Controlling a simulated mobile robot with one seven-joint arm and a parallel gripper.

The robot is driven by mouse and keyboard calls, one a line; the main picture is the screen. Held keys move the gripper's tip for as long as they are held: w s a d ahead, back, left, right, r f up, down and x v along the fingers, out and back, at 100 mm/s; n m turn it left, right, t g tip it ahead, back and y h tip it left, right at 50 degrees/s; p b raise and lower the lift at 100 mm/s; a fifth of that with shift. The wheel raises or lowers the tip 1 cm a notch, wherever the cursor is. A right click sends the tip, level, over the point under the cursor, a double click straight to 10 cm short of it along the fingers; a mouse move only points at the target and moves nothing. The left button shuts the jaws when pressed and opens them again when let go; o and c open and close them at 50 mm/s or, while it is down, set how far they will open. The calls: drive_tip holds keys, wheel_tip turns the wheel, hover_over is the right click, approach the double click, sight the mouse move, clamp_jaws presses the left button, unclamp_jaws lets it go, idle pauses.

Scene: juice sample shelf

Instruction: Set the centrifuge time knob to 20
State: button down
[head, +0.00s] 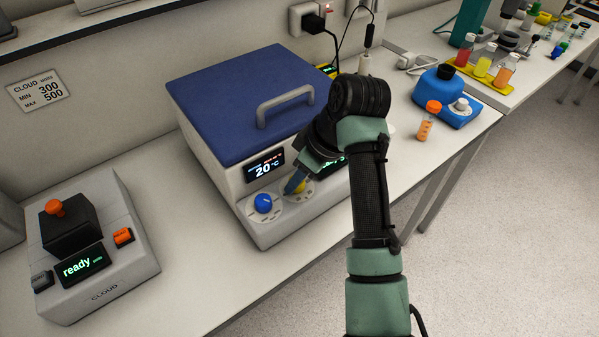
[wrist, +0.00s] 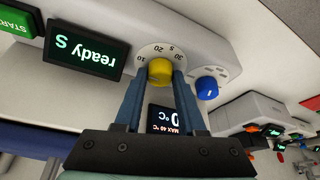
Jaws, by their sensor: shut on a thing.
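The centrifuge (head: 215,165) is the pale box with a blue lid, shut, with its handle on top. Its yellow time knob (wrist: 160,71) sits on a round dial marked 10, 20, 30 and "s", seen upside down in the wrist view. In the head view the yellow knob (head: 300,186) shows only partly behind my fingers. My gripper (wrist: 162,80) is shut on the yellow knob, one blue finger on each side. It also shows in the head view (head: 296,184). The knob's pointer mark is hidden, so I cannot tell its setting.
A blue knob (head: 264,203) stands left of the yellow one, under a display (head: 265,166) reading 20 °C. A green START button (wrist: 16,22) and a "ready" display (wrist: 83,53) are also on the panel. The cloud meter (head: 90,250) stands at left, a blue mixer (head: 445,98) at right.

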drive_tip(key=m+p, duration=0.2)
drive_tip(key=p, duration=0.1)
drive_tip(key=shift+s+a+r+m+t+h, duration=0.1)
drive_tip(key=shift+r+m+t+h, duration=0.2)
drive_tip(key=shift+m+h, duration=0.1)
drive_tip(key=m+p, duration=0.2)
drive_tip(key=p, duration=0.1)
drive_tip(key=shift+m+t+h, duration=0.3)
drive_tip(key=shift+m+h, duration=0.1)
drive_tip(key=m+p, duration=0.2)
drive_tip(key=m+h+p, duration=0.1)
drive_tip(key=p, duration=0.1)
drive_tip(key=shift+a+f+m+t+h, duration=0.1)
drive_tip(key=shift+m+t+h, duration=0.2)
drive_tip(key=shift+m, duration=0.1)
drive_tip(key=shift+f+m+h+p, duration=0.15)
drive_tip(key=shift+m+h+p, duration=0.15)
drive_tip(key=shift+m+p, duration=0.5)
drive_tip(key=shift+m, duration=0.3)
drive_tip(key=c, duration=0.5)
unclamp_jaws()
